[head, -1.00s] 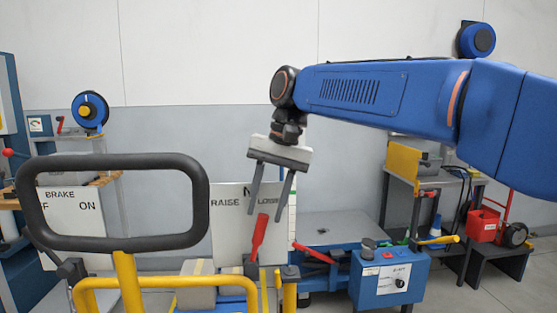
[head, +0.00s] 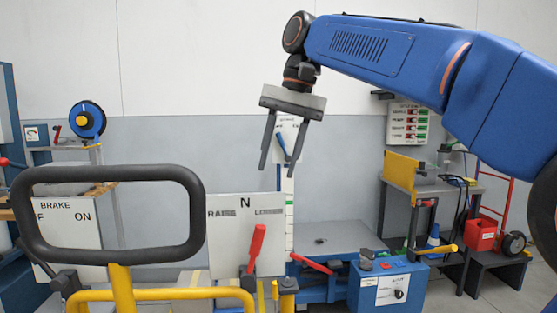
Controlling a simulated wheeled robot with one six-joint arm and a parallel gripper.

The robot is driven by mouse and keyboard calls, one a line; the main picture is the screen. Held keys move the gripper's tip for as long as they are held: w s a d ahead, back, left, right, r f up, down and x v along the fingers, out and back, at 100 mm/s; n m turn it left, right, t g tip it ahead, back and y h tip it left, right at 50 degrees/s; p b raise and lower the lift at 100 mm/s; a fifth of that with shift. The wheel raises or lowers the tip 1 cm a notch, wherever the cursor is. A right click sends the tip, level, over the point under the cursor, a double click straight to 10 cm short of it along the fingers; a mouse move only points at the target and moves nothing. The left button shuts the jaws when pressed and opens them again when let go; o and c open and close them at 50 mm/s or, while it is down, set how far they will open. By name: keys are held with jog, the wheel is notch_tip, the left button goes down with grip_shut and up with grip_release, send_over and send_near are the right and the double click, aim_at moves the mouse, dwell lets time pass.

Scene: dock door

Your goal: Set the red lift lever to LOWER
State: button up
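The red lift lever (head: 257,248) stands in front of a white panel (head: 222,240) marked RAISE, N and LOWER. The lever leans slightly right of upright, its tip under the N and the left part of LOWER. The RAISE and LOWER lettering is faint and partly unreadable. My gripper (head: 278,170) hangs above and slightly right of the lever, fingers pointing down and spread apart. It is open and empty, clear of the lever in the picture.
A black loop handle (head: 108,174) on a yellow post stands at the front left, before a BRAKE panel (head: 68,235). A second red lever (head: 311,264) lies slanted right of the lift lever. A blue control box (head: 387,288) is at the lower right.

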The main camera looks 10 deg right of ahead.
jog(key=shift+a+f, duration=0.1)
jog(key=shift+a, duration=0.1)
jog(key=c, duration=0.9)
jog(key=a+f+n+h, duration=0.1)
jog(key=a+h, duration=0.1)
jog(key=a, duration=0.2)
jog(key=s+a+f+n+h, duration=0.1)
jog(key=a, duration=0.3)
jog(key=a+f+n+h, duration=0.1)
jog(key=a+f+h, duration=0.1)
jog(key=a, duration=0.3)
jog(key=shift+s+f+h, duration=0.1)
jog(key=shift+s+h, duration=0.15)
jog(key=shift+h, duration=0.05)
grip_shut()
send_near(254, 254)
jog(key=a+f, duration=0.1)
jog(key=f, duration=0.2)
jog(key=shift+a+n+t, duration=0.3)
jog(key=shift+a, duration=0.1)
jog(key=shift+w+d+f, duration=0.15)
jog(key=shift+d+f, duration=0.05)
jog(key=shift+d, duration=0.3)
jog(key=shift+w+d+f, duration=0.1)
jog(key=shift+d+f, duration=0.05)
jog(key=shift+d, duration=0.3)
